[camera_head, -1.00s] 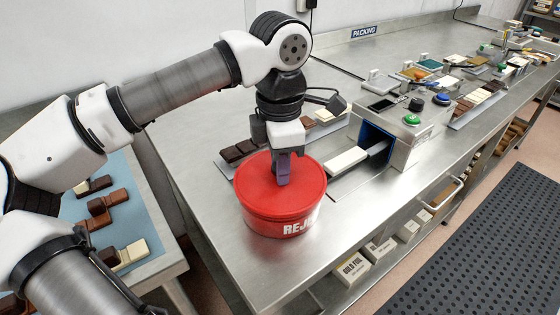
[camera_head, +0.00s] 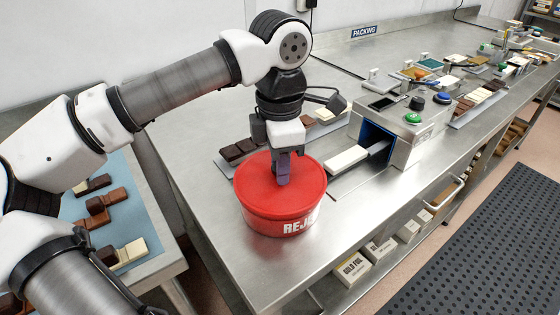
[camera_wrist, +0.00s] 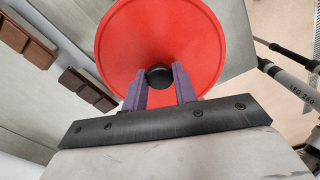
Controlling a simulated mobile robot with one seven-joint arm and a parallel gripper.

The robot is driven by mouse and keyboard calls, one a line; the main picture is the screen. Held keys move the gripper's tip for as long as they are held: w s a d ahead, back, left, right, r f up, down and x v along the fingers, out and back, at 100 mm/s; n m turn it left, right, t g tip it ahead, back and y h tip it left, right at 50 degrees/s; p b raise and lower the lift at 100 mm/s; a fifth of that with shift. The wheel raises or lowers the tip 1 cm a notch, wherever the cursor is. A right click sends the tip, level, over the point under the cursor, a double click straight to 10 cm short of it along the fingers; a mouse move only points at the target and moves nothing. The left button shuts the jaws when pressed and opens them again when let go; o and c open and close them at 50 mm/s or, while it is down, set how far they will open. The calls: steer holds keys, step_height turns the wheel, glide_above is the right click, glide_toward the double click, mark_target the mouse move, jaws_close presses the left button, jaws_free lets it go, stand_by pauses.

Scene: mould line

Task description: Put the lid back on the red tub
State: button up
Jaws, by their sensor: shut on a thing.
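The red tub (camera_head: 268,222) stands upright on the steel bench, with white lettering on its side. Its red lid (camera_head: 256,178) lies on top of the tub and looks level. Whether the rim is fully seated I cannot tell. My gripper (camera_head: 283,182) points down over the lid's middle. In the wrist view the purple fingers of my gripper (camera_wrist: 160,90) are shut on the dark round knob (camera_wrist: 159,76) of the red lid (camera_wrist: 160,35).
A grey machine (camera_head: 400,130) with a green button stands right of the tub, with a white bar (camera_head: 346,159) at its opening. Chocolate bars (camera_head: 240,150) lie behind the tub. The bench edge (camera_head: 290,285) is close in front. A blue mat (camera_head: 135,215) with chocolates lies left.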

stand_by(0.4)
steer(key=o, duration=1.5)
steer(key=shift+r, duration=0.1)
steer(key=shift+r+p, duration=2.35)
steer(key=shift+r, duration=1.1)
jaws_close()
